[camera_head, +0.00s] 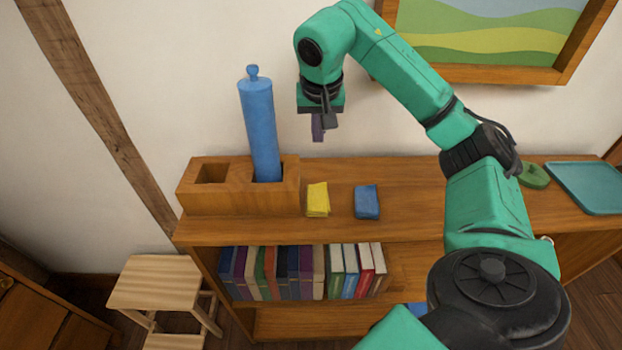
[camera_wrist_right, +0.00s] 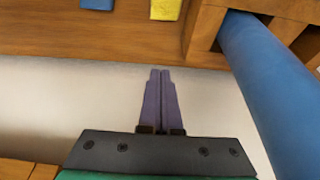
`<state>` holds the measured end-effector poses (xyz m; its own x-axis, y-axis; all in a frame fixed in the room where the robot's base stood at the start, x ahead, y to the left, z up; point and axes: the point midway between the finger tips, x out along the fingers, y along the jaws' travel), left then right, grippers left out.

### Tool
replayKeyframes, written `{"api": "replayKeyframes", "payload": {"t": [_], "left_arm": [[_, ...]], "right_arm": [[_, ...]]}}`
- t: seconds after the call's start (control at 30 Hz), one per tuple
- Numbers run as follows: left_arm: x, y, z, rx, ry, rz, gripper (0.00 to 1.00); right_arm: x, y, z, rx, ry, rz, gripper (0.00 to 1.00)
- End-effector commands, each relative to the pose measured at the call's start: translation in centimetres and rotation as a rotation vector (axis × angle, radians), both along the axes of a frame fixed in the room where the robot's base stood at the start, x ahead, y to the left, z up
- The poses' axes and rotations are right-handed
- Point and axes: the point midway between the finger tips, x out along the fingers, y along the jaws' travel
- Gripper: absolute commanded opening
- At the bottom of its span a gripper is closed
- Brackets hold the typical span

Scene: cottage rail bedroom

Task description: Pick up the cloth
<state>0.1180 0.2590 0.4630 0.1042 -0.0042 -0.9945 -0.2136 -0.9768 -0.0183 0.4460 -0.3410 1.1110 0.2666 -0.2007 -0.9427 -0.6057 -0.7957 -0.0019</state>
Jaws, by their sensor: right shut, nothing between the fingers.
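A yellow folded cloth (camera_head: 317,199) and a blue folded cloth (camera_head: 367,202) lie side by side on top of the wooden bookshelf (camera_head: 420,212). In the right wrist view, the yellow cloth (camera_wrist_right: 166,9) and the blue cloth (camera_wrist_right: 97,4) show only partly at the top edge. My right gripper (camera_head: 318,136) points down above the back of the shelf, behind and higher than the yellow cloth, touching neither cloth. Its purple fingers (camera_wrist_right: 160,74) are together with nothing between them. My left gripper is out of view.
A wooden holder (camera_head: 215,198) with a tall blue cylinder (camera_head: 260,130) stands left of the cloths. A teal tray (camera_head: 590,187) and a green object (camera_head: 534,176) lie at the right. A stool (camera_head: 155,283) stands at the lower left.

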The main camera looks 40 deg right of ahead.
Motion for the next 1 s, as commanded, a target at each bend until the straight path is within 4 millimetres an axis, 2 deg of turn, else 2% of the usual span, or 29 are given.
{"api": "replayKeyframes", "payload": {"t": [0.03, 0.13, 0.27, 0.37, 0.5, 0.73, 0.9, 1.0], "left_arm": [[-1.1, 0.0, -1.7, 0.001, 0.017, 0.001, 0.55], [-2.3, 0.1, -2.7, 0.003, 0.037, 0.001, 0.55], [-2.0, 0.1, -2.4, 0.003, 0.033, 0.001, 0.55], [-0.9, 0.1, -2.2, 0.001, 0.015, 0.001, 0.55], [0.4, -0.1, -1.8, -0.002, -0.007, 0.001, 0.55], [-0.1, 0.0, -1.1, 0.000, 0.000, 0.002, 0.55], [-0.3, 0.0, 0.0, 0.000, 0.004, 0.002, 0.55], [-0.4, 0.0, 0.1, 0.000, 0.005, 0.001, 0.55]], "right_arm": [[0.0, 0.0, -1.7, 0.000, 0.000, 0.000, 0.00], [0.0, 0.0, -2.5, 0.001, -0.001, 0.000, 0.00], [0.2, -0.1, -2.9, 0.001, 0.001, 0.000, 0.00], [0.5, -0.4, -4.3, 0.001, 0.004, -0.001, 0.00], [1.3, -1.1, -7.1, 0.000, 0.005, -0.001, 0.00], [2.6, -2.0, -11.8, 0.001, 0.005, 0.000, 0.00], [0.3, -0.2, -11.4, -0.002, 0.001, 0.003, 0.00], [-0.3, 0.3, -11.5, -0.001, 0.000, 0.002, 0.00]]}}
